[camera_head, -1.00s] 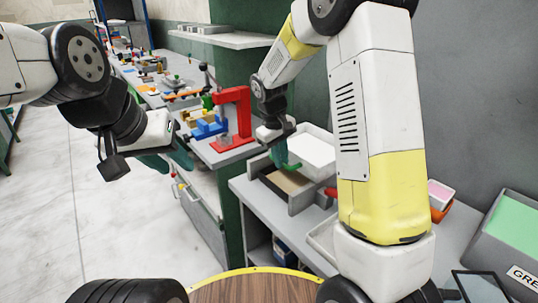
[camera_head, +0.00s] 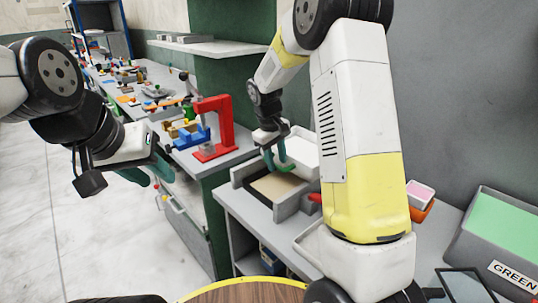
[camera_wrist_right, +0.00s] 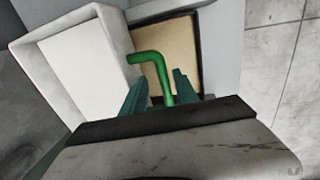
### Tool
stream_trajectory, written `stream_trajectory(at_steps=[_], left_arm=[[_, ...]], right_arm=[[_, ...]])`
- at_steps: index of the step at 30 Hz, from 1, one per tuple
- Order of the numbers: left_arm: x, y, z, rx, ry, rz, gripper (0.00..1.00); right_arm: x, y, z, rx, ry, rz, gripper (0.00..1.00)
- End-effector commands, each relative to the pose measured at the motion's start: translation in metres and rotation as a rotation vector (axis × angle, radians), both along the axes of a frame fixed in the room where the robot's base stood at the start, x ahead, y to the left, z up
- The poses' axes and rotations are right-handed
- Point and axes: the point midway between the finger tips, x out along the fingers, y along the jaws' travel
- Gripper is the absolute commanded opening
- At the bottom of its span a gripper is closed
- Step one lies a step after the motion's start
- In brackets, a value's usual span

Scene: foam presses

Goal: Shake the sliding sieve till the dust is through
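The sieve stands on the grey bench as a grey frame (camera_head: 238,178) around a flat tan surface (camera_head: 275,187), with a bent green handle (camera_head: 288,168). The tan surface and green handle (camera_wrist_right: 150,58) also show in the right wrist view. My right gripper (camera_head: 274,158) is at the handle. In the wrist view its teal fingers (camera_wrist_right: 160,90) stand on either side of the handle, with a visible gap, so it looks open around it. Any dust is too small to tell. My left gripper (camera_head: 150,176) hangs open and empty in front of the other bench, far from the sieve.
A white tray (camera_head: 303,150) stands right behind the sieve. A bin of green material (camera_head: 505,225) and a small pink-filled box (camera_head: 420,192) are on the right. My right forearm hides part of the bench.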

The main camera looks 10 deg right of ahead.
Motion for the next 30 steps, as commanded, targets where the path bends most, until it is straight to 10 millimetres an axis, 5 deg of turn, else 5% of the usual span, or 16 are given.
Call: stream_trajectory(at_steps=[16, 30], left_arm=[[0.000, 0.000, 0.000, 0.000, 0.000, 0.000, 0.36], [0.000, 0.000, 0.000, 0.000, 0.000, 0.000, 0.36]], right_arm=[[-0.007, 0.011, 0.071, 0.001, -0.003, 0.000, 0.36], [-0.008, 0.012, 0.076, 0.000, -0.001, 0.000, 0.36]])
